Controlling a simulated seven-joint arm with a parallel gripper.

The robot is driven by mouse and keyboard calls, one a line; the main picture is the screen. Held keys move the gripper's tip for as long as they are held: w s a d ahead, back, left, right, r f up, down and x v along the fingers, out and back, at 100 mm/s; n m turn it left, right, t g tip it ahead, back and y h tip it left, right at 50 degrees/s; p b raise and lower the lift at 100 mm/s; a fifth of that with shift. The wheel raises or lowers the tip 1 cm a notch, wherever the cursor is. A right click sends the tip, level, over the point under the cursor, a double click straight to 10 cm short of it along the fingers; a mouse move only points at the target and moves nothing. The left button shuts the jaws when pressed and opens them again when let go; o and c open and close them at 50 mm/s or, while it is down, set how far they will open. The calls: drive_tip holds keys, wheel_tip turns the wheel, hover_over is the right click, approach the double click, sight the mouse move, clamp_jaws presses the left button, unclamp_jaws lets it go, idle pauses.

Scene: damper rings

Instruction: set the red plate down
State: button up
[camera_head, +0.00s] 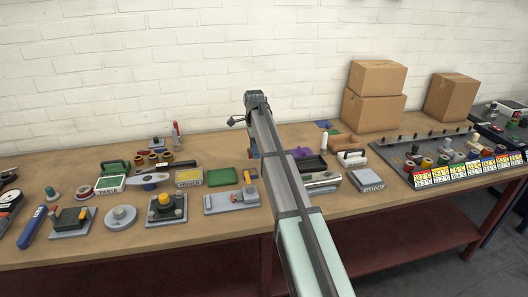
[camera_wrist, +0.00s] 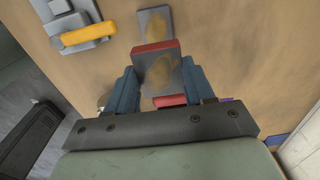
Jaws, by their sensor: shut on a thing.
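In the wrist view my gripper (camera_wrist: 160,80) has its two blue fingers closed on the sides of the red plate (camera_wrist: 154,47). I cannot tell whether the red plate touches the bench. In the head view my arm hides most of the gripper and plate.
A grey fixture with an orange handle (camera_wrist: 88,36) stands close by at upper left in the wrist view; it also shows in the head view (camera_head: 232,200). A black tray (camera_head: 311,164) and cardboard boxes (camera_head: 374,95) stand right of the arm. Bare bench (camera_wrist: 230,50) lies right of the plate.

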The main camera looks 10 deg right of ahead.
drive_tip(key=s+a+n, duration=0.2)
drive_tip(key=s+a, duration=0.3)
drive_tip(key=a, duration=0.7)
drive_tip(key=m, duration=0.2)
hover_over(221, 201)
wheel_tip(221, 201, down, 2)
drive_tip(key=shift+s, duration=0.1)
drive_tip(key=shift+f, duration=0.15)
drive_tip(key=shift+f, duration=2.4)
drive_tip(key=shift+f, duration=0.15)
drive_tip(key=shift+f, duration=0.55)
